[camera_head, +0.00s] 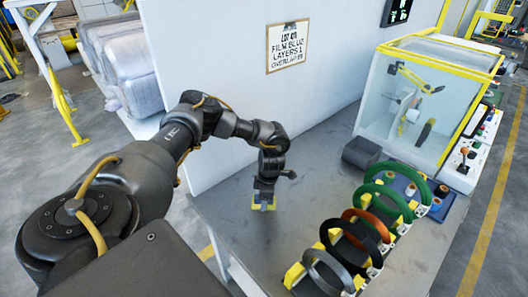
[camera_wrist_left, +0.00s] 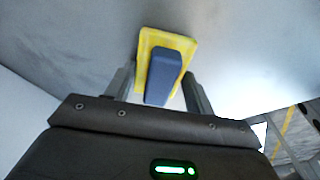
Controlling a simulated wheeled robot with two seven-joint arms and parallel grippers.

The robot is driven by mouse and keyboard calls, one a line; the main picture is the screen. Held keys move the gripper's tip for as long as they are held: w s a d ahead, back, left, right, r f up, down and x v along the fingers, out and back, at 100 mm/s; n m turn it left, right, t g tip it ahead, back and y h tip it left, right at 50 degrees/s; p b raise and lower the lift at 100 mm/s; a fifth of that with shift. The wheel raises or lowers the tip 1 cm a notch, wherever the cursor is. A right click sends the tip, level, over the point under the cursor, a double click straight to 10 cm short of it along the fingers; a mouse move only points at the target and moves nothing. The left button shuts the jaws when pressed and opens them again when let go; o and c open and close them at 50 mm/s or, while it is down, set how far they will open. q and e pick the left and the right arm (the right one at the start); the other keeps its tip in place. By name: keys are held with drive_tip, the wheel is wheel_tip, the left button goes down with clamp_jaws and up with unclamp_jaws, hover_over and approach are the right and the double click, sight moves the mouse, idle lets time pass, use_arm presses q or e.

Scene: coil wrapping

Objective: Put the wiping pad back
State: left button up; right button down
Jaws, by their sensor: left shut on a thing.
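The wiping pad is a yellow slab with a blue-grey grip block. In the head view the yellow pad (camera_head: 257,207) shows beneath my left gripper (camera_head: 264,190), which points down over the grey table (camera_head: 222,212). In the left wrist view the wiping pad (camera_wrist_left: 165,68) lies between the two fingers of my left gripper (camera_wrist_left: 158,88), which are shut on its blue block. The pad is at or just above the table top; I cannot tell if it touches. My right gripper is in neither view.
Several coils (camera_head: 358,235) in green, orange and black stand on yellow holders at the right. A white panel with a sign (camera_head: 288,46) rises behind the table. The table between pad and coils is clear.

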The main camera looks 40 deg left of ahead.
use_arm(q)
drive_tip(key=shift+f, duration=0.1)
drive_tip(key=o, duration=1)
drive_tip(key=shift+c, duration=0.2)
wheel_tip(320, 180, up, 12)
drive_tip(key=d+b, duration=0.1)
drive_tip(key=b, duration=0.1)
drive_tip(key=shift+w, duration=0.45)
